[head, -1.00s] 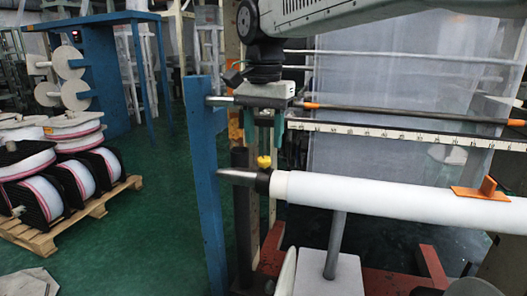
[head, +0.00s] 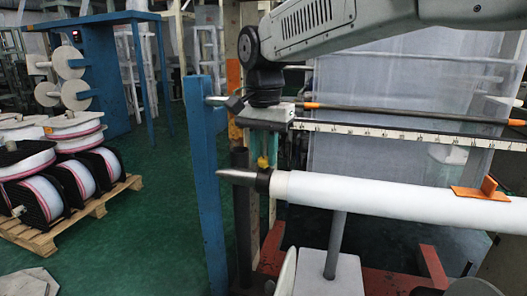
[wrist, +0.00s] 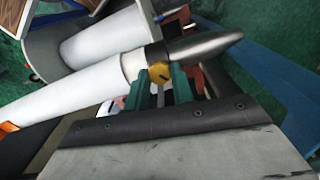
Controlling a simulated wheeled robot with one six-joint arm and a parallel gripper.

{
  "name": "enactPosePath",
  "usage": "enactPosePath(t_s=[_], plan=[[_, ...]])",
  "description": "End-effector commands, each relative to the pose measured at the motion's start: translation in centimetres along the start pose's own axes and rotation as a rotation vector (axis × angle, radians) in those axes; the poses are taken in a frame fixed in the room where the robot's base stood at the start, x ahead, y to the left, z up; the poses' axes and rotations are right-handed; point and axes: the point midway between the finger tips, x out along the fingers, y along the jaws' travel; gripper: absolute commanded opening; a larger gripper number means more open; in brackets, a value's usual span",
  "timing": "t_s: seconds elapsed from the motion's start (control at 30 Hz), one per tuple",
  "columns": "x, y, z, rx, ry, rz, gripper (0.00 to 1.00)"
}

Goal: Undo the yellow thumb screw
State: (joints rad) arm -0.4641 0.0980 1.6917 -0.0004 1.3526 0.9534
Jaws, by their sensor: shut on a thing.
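The yellow thumb screw (head: 263,162) stands on top of the black collar (head: 263,181), near the left end of the white roll (head: 375,200). My gripper (head: 265,156) points down over the collar, its green fingers shut on the screw's head. In the wrist view the screw (wrist: 159,73) shows as a yellow round head between the green fingertips, against the collar. The pointed steel shaft end (head: 236,177) sticks out left of the collar. The fingers partly hide the screw in the head view.
A blue post (head: 205,180) stands just left of the shaft tip. A ruled bar (head: 400,136) and a dark rod with orange ends (head: 400,112) run behind the roll. An orange piece (head: 484,190) sits on the roll. A pallet of spools (head: 50,228) lies at far left.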

Motion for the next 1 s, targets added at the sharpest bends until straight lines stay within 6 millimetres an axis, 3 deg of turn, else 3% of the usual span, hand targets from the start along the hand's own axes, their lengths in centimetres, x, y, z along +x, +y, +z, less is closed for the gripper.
enactPosePath(t_s=[0.37, 1.0], plan=[[-0.05, -0.11, 0.05, -0.148, 0.004, 0.024, 0.01], [-0.04, -0.33, 0.20, -0.733, 0.019, 0.125, 0.01]])
